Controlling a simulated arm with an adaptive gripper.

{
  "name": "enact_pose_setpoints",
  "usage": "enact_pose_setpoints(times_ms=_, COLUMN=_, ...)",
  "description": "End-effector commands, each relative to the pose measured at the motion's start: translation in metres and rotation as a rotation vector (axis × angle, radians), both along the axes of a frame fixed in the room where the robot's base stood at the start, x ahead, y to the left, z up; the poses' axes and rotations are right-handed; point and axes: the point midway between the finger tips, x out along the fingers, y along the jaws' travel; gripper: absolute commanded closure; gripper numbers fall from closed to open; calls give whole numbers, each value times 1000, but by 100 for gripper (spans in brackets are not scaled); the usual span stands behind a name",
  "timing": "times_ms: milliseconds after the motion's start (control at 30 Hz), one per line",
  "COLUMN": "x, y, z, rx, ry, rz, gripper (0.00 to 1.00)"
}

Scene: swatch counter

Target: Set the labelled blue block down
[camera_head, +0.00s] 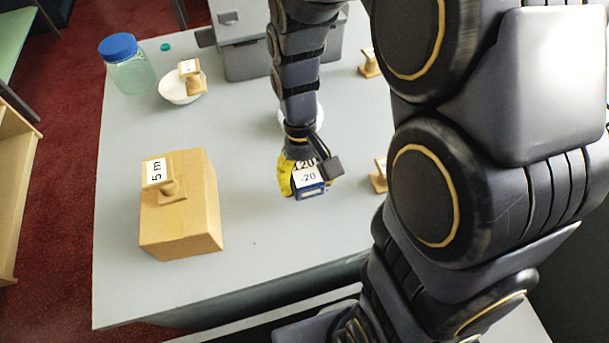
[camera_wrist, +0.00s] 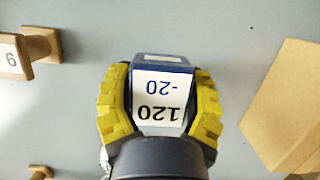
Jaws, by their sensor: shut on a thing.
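The blue block (camera_head: 310,191) carries white labels reading "120" and "-20". It is over the middle of the grey table in the head view and also shows in the wrist view (camera_wrist: 163,60). My gripper (camera_head: 306,182) is shut on it, with yellow pads (camera_wrist: 160,85) pressed against both sides. The labels face up toward the wrist camera. I cannot tell whether the block's underside touches the table.
A stamp (camera_head: 379,175) stands close on the right. A white bowl (camera_head: 180,90), a blue-lidded jar (camera_head: 128,70) and grey cases (camera_head: 245,60) are further back. The table's front is clear.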

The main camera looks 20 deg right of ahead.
Motion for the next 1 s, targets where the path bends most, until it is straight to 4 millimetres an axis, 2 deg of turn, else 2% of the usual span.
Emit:
enact_pose_setpoints(times_ms=100, x=-2, y=0, z=-19, rx=0, ry=10, rz=0, gripper=78)
enact_pose_setpoints(times_ms=200, x=-1, y=0, z=-30, rx=0, ry=8, rz=0, gripper=78)
enact_pose_setpoints(times_ms=567, x=0, y=0, z=-34, rx=0, ry=3, rz=0, gripper=78)
enact_pose_setpoints(times_ms=600, x=0, y=0, z=-34, rx=0, ry=2, rz=0, gripper=37)
enact_pose_setpoints(times_ms=667, x=0, y=0, z=-34, rx=0, ry=2, rz=0, gripper=14)
enact_pose_setpoints(times_ms=1000, x=0, y=0, z=-32, rx=0, ry=1, rz=0, gripper=14)
